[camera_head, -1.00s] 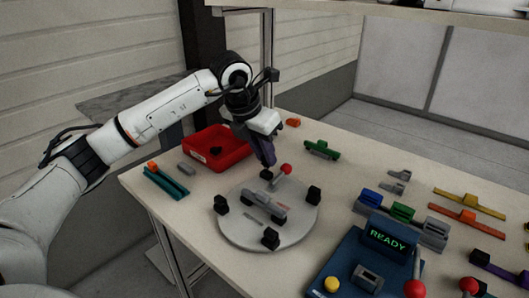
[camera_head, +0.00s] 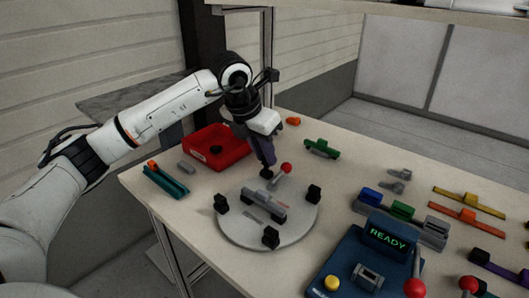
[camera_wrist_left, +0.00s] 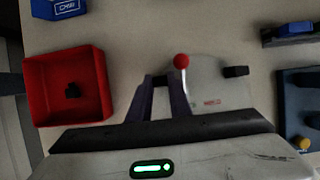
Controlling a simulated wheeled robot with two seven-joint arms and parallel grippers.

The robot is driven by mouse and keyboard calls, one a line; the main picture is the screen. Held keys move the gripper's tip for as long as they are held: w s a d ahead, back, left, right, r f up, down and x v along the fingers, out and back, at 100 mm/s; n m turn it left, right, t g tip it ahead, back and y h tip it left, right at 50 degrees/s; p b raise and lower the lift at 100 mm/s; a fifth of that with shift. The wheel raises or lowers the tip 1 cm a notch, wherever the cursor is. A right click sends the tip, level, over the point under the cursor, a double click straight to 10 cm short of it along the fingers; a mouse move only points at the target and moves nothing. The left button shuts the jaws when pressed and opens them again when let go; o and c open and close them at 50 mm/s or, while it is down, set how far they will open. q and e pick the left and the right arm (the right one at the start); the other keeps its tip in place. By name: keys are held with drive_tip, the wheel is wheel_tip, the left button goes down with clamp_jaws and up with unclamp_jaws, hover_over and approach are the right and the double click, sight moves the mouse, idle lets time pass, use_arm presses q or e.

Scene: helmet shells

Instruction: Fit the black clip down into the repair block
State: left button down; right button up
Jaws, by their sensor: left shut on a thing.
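My left gripper (camera_head: 266,168) points down over the back edge of the round grey plate (camera_head: 239,236). It is shut on a small black piece (camera_wrist_left: 160,80), which spans between its fingertips in the left wrist view. I cannot tell whether this is the black clip or a black post of the plate. Another small black piece (camera_head: 215,150) lies in the red tray (camera_head: 232,160). A grey block (camera_head: 264,207) sits on the middle of the plate. I cannot tell for sure which block is the repair block. My right gripper is not in view.
Black posts (camera_head: 221,203) stand around the plate's rim. A red-balled lever (camera_head: 286,169) is right beside my gripper. A teal holder (camera_head: 165,183) lies at left, a green part (camera_head: 321,149) behind. A blue READY console (camera_head: 340,270) and several coloured parts fill the right.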

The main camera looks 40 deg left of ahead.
use_arm(q)
drive_tip(key=shift+f+b, duration=0.45)
drive_tip(key=shift+f, duration=0.3)
drive_tip(key=shift+f, duration=0.15)
drive_tip(key=shift+f, duration=0.25)
drive_tip(key=c, duration=1.6)
unclamp_jaws()
drive_tip(key=shift+o, duration=0.2)
drive_tip(key=shift+r, duration=0.1)
